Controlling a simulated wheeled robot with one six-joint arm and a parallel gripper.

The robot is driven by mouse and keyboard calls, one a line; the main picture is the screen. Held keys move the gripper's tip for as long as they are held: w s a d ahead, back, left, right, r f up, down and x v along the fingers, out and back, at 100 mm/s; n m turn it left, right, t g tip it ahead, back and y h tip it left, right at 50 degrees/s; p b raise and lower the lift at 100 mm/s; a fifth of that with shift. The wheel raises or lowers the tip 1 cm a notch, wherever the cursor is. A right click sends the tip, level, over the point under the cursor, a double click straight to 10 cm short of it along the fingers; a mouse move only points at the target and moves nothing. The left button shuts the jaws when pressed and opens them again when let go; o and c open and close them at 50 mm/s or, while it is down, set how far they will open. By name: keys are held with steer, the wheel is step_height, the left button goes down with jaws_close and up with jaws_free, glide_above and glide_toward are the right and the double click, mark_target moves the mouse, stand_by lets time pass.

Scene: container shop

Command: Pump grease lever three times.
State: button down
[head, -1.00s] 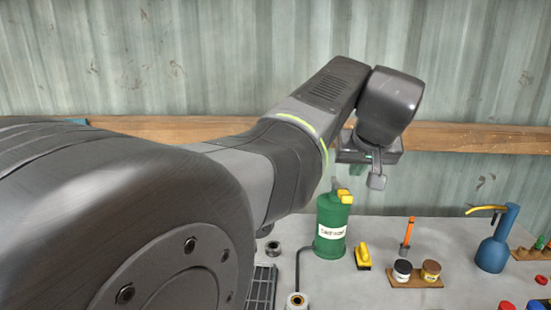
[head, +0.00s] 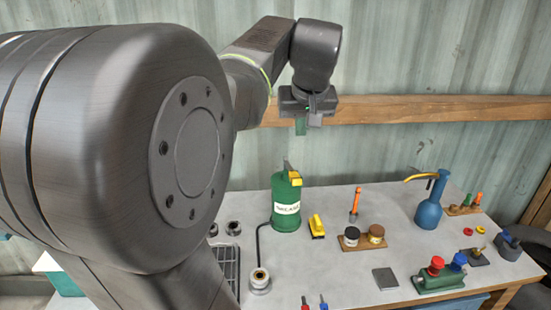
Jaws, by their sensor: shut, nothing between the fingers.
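The green grease pump (head: 286,205), with a white label on its front, stands upright on the grey workbench. Its yellow-tipped lever (head: 294,178) is at the top of the can, and a dark hose runs from its left side down to a round fitting (head: 260,280). My gripper (head: 308,122) is shut and empty. It hangs above the grease pump and a little to its right in the picture, in front of the wooden rail and apart from the lever.
Right of the pump are a yellow-handled brush (head: 316,226), an orange-handled tool (head: 356,203), two jars (head: 364,236) on a wooden board and a blue oil can (head: 429,207). A red-and-blue-capped green block (head: 440,278) sits front right. Bare bench lies between them.

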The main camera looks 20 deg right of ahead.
steer(key=p, duration=0.1)
glide_above(295, 173)
steer(key=s, duration=0.1)
step_height(295, 173, down, 8)
steer(key=shift+s+a+f, duration=0.1)
steer(key=shift+s+a, duration=0.05)
steer(key=f, duration=0.3)
steer(key=shift+s+f+p, duration=0.15)
steer(key=shift+s+p, duration=0.15)
steer(key=shift+p, duration=0.05)
steer(key=shift+s+f, duration=0.1)
steer(key=shift+f, duration=0.45)
steer(key=shift+a, duration=0.1)
steer(key=shift+f, duration=0.1)
